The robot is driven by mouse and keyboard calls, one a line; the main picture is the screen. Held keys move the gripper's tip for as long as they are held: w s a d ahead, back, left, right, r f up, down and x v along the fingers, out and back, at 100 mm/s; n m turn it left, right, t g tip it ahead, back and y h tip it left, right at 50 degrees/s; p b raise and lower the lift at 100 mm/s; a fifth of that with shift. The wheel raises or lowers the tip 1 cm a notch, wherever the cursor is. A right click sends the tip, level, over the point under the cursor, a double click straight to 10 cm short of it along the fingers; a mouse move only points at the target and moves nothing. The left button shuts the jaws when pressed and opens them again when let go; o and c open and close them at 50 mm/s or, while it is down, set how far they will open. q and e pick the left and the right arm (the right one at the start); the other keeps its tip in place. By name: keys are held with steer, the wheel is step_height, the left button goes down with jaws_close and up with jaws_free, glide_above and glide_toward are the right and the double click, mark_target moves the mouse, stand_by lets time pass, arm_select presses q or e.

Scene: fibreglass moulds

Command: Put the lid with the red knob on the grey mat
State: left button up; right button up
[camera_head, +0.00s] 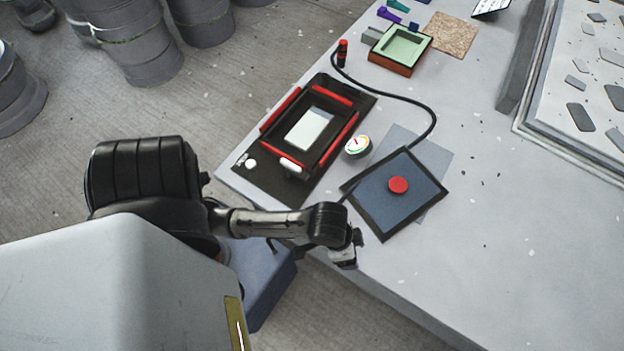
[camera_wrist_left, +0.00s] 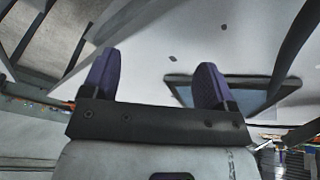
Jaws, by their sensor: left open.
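The lid (camera_head: 368,207) is a dark-framed, blue-grey panel with a round red knob (camera_head: 398,185) at its middle. It lies on the table near the front edge, overlapping the grey mat (camera_head: 436,157). The mat shows beyond its upper and right sides; the rest is hidden under it. My left gripper (camera_head: 347,258) is at the table's front edge, lower left of the lid and apart from it. In the left wrist view my left gripper (camera_wrist_left: 156,82) has its purple fingers wide apart with nothing between them, and the lid (camera_wrist_left: 262,98) shows beyond the right finger. My right gripper is not in view.
A black mould frame with red bars (camera_head: 345,137) stands left of the lid. A green-lined tray (camera_head: 400,47) and a cork sheet (camera_head: 450,35) are farther back. The table right of the lid is mostly clear.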

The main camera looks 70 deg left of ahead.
arm_select(q)
steer(key=s+a+y, duration=0.2)
steer(key=s+a, duration=0.2)
steer(key=s, duration=0.3)
steer(key=shift+s+a, duration=0.15)
steer(key=shift+s, duration=0.25)
steer(key=shift+r, duration=0.15)
step_height(320, 180, up, 30)
steer(key=p, duration=3)
